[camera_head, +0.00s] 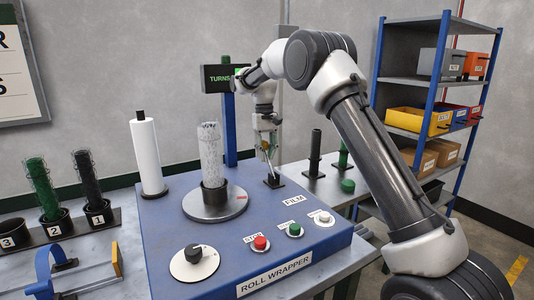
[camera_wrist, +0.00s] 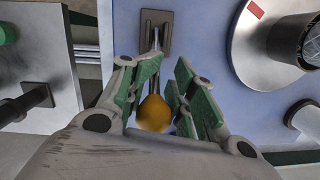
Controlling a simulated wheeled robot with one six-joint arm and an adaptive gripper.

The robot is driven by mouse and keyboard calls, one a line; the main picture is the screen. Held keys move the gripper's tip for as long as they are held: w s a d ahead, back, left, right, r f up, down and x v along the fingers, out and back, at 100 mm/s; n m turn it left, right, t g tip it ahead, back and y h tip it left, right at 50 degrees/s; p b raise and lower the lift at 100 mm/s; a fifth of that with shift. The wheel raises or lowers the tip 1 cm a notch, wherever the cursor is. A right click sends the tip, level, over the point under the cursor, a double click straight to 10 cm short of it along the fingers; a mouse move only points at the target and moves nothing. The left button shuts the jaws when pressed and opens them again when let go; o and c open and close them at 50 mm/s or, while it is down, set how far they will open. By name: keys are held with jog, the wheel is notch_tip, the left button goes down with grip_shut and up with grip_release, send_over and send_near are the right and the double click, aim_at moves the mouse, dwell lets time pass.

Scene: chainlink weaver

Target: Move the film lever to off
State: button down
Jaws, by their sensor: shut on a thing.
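The film lever is a thin metal rod with an orange-yellow knob (camera_wrist: 153,113), rising from a dark slotted base plate (camera_wrist: 155,32). In the head view the base plate (camera_head: 274,182) sits at the back right of the blue roll wrapper top, behind the FILM label (camera_head: 293,199). My gripper (camera_head: 266,148) reaches down over the lever from above. The lever's exact tilt and any off marking cannot be made out.
A turntable (camera_head: 215,204) with a mesh-wrapped roll stands left of the lever. A white film roll (camera_head: 148,155) stands farther left. Red stop (camera_head: 260,243), green (camera_head: 295,230) and white buttons and a black knob (camera_head: 193,253) line the front. A screen (camera_head: 217,78) rises behind.

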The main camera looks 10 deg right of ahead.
jog(key=shift+w+d+r, duration=0.15)
jog(key=shift+w+d, duration=0.1)
jog(key=shift+w, duration=0.3)
jog(key=c, duration=1.4)
grip_release()
jog(key=shift+c, duration=0.2)
jog(key=shift+w+f, duration=0.3)
jog(key=shift+s, duration=0.1)
jog(key=shift+s+a+r, duration=0.1)
jog(key=shift+a, duration=0.05)
jog(key=r, duration=0.3)
jog(key=w+r, duration=0.1)
jog(key=r, duration=0.7)
jog(key=shift+w, duration=0.4)
jog(key=shift+r, duration=0.35)
